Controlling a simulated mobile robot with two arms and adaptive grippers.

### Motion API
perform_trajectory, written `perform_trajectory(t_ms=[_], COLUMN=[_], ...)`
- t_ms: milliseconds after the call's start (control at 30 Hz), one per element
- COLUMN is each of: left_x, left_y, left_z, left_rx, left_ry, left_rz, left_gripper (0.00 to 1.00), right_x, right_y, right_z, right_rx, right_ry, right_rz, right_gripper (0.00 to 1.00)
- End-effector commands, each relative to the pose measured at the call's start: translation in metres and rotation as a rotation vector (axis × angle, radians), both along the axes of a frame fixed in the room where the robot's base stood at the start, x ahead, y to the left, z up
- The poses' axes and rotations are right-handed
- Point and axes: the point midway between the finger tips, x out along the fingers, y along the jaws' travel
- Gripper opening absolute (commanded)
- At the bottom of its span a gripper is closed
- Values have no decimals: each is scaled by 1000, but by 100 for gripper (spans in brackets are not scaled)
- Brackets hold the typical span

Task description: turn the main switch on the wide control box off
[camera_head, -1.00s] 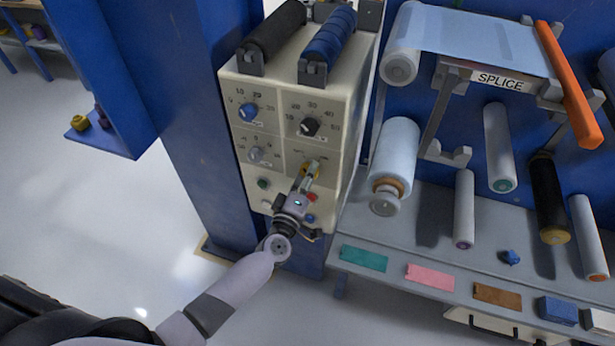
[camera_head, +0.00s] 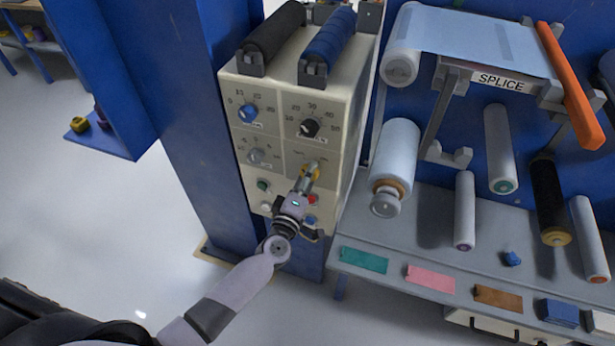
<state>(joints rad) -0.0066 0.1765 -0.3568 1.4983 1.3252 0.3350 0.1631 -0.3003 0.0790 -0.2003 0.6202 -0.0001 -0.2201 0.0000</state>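The wide control box (camera_head: 335,95) is a cream cabinet on a blue post, with dials and buttons on its front face. The main switch is at the lower right panel; a yellow part (camera_head: 314,168) shows there, mostly hidden behind my gripper. My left gripper (camera_head: 308,178) reaches up from the lower left, with its fingertips at this yellow part. Its fingers look close together, but I cannot tell whether they grip the switch. My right gripper is not in view.
A blue dial (camera_head: 248,112), a black dial (camera_head: 310,127) and a grey dial (camera_head: 256,156) sit around the switch. A green button (camera_head: 263,186) and a red button (camera_head: 312,199) are close to the hand. The splice table (camera_head: 420,235) with rollers stands to the right.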

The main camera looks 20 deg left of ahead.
Motion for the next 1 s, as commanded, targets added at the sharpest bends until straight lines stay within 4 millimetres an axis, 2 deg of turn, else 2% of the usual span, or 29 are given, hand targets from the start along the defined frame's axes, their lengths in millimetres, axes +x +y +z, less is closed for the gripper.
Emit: perform_trajectory(t_ms=[133,400,533,1000], left_x=[0,-1,-9,-101], left_y=[0,0,0,3], left_z=[0,0,-1,-1], left_rx=[2,3,2,3], left_ry=[0,-1,1,2], left_rz=[0,0,-1,-1], left_gripper=[62,62,62,62], right_x=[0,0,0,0], right_y=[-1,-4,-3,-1], right_z=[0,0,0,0], right_rx=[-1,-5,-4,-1], right_ry=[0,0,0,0], right_rz=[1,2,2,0], right_gripper=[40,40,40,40])
